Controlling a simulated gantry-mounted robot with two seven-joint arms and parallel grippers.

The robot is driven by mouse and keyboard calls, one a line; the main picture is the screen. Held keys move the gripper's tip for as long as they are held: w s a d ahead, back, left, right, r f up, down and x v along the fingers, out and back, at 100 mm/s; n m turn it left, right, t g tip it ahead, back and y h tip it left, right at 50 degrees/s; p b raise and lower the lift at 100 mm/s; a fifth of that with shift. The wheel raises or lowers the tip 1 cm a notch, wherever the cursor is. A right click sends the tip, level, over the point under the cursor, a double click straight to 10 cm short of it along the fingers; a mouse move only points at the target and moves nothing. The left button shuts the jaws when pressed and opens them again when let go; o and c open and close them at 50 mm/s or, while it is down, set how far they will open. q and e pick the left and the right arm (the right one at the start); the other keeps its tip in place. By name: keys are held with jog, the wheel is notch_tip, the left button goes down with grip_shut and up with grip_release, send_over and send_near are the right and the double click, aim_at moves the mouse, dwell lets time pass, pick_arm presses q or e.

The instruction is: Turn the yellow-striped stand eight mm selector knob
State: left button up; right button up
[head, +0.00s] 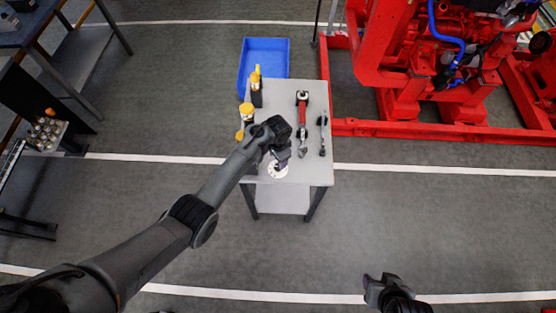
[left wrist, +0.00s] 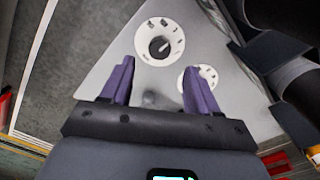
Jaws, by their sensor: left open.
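A white round dial (left wrist: 176,30) with a black selector knob (left wrist: 159,46) at its centre lies on a pale grey panel in the left wrist view. A second white dial (left wrist: 209,75) is partly hidden behind the right-hand finger. In the head view a white dial (head: 278,170) shows at the front of the small grey table. My left gripper (head: 281,158) is over that table end. Its purple fingers (left wrist: 159,78) are apart, with the black knob past the fingertips and nothing held. I cannot make out yellow stripes or size markings. My right gripper (head: 374,288) is low in the head view, away from the table.
A red-handled tool (head: 302,112) and a grey wrench (head: 322,135) lie on the table's right side. Yellow-topped items (head: 247,112) stand along its left edge. A blue bin (head: 265,55) is behind. The red pumpset frame (head: 450,130) is at right. Open floor lies in front.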

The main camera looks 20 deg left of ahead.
pick_arm(q)
jog(key=shift+r+p, duration=0.3)
jog(key=shift+r, duration=1.8)
jog(key=s+a+f+g, duration=0.2)
jog(key=s+f+g, duration=0.1)
jog(key=s+f, duration=1.1)
jog(key=s+a+r+n, duration=0.2)
jog(key=s, duration=1.5)
notch_tip(320, 180, up, 39)
jog(key=n+t+p, duration=0.3)
jog(key=t+p, duration=0.3)
jog(key=p, duration=0.9)
jog(key=shift+w+a+t+p, duration=0.3)
jog(key=shift+w+a+p, duration=0.1)
